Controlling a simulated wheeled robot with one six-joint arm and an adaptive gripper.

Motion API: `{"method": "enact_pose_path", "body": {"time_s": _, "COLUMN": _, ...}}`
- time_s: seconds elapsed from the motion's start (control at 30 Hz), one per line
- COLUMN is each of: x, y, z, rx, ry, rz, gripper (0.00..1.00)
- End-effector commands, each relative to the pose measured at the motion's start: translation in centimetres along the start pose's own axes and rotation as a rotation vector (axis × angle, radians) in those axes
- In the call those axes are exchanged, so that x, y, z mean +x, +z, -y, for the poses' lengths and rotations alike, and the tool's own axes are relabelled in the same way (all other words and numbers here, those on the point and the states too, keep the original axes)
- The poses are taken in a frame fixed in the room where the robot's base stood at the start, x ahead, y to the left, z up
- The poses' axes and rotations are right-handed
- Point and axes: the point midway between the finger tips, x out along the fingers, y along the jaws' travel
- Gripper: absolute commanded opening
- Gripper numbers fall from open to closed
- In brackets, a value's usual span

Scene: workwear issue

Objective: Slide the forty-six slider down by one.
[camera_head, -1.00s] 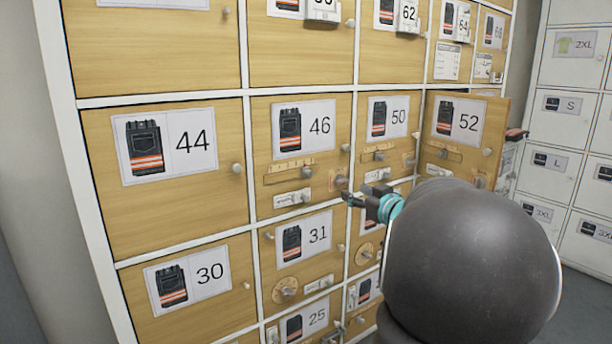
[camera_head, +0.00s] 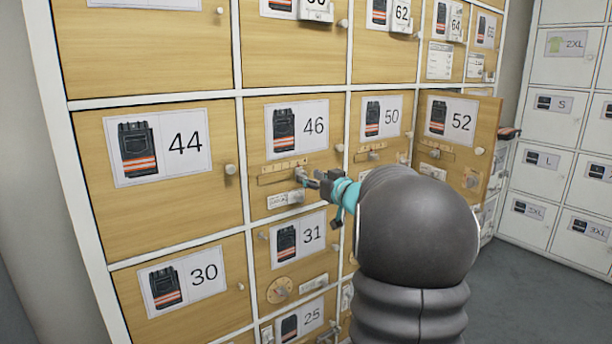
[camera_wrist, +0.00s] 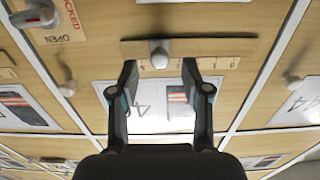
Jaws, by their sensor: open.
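The forty-six door (camera_head: 250,205) is a wooden locker front with a black trouser picture and a "46" label (camera_head: 297,128). The wrist view looks upside down; there the strip (camera_wrist: 215,49) carries small digits, and the knob sits left of the strip's middle. My gripper (camera_wrist: 160,68) is open, its two fingertips on either side of the knob and just short of it, apart from it. In the head view my gripper (camera_head: 314,180) partly hides the strip's right end.
A latch with a small sign (camera_head: 284,199) is just below the slider. The neighbouring 50 door (camera_head: 378,145) has its own slider, and the 52 door (camera_head: 455,135) stands ajar at right. Round door knobs (camera_head: 231,169) stick out nearby. Grey floor is free at lower right.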

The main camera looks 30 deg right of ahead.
Motion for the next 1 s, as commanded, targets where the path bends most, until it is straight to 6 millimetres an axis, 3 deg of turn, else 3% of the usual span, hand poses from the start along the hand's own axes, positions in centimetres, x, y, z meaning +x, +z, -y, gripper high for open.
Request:
{"method": "enact_pose_path", "body": {"time_s": 0.2, "x": 2.3, "y": -0.1, "z": 0.0, "rx": 0.0, "ry": 0.0, "rz": -0.001, "gripper": 0.48}}
{"method": "enact_pose_path", "body": {"time_s": 0.57, "x": 2.7, "y": 0.0, "z": 0.0, "rx": 0.0, "ry": 0.001, "rz": 0.0, "gripper": 0.48}}
{"method": "enact_pose_path", "body": {"time_s": 0.77, "x": 2.7, "y": 0.0, "z": 0.0, "rx": 0.0, "ry": 0.001, "rz": 0.0, "gripper": 0.03}}
{"method": "enact_pose_path", "body": {"time_s": 1.0, "x": 2.7, "y": 0.0, "z": 0.1, "rx": 0.0, "ry": 0.0, "rz": 0.0, "gripper": 0.0}}
